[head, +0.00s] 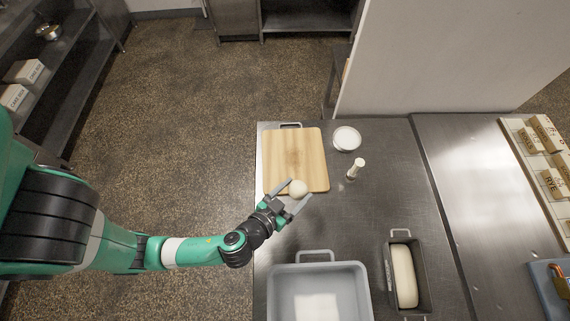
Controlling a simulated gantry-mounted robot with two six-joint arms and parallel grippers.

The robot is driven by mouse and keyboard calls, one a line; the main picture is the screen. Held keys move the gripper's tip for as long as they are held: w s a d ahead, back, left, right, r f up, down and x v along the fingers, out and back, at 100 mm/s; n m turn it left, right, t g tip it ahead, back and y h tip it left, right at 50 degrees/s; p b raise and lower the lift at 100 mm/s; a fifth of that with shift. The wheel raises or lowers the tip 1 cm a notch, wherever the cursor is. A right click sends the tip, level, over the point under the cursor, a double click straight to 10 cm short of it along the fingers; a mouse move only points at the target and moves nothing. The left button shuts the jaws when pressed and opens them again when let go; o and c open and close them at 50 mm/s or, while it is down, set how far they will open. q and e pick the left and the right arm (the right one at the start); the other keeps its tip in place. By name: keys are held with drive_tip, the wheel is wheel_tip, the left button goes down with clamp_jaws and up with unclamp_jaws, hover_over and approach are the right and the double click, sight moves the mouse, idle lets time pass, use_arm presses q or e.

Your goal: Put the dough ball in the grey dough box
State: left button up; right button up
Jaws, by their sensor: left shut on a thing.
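The left gripper is shut on the ball. I cannot tell how high the ball is above the board. The grey dough box (281,271) stands at the front of the steel counter, below the gripper in the picture. My right gripper is not in view.
A loaf tin (422,289) with a long dough piece stands right of the dough box. A white round bowl (347,139) and a small upright pale-topped object (355,168) stand right of the board. Labelled blocks (553,184) sit at the far right. The middle of the counter is clear.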

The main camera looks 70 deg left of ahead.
use_arm(q)
drive_tip(key=d+p, duration=0.1)
drive_tip(key=r+p, duration=0.1)
drive_tip(key=p, duration=0.1)
drive_tip(key=shift+w+d+r, duration=0.1)
drive_tip(key=shift+w+d, duration=0.15)
drive_tip(key=shift+d, duration=0.25)
drive_tip(key=shift+f, duration=0.2)
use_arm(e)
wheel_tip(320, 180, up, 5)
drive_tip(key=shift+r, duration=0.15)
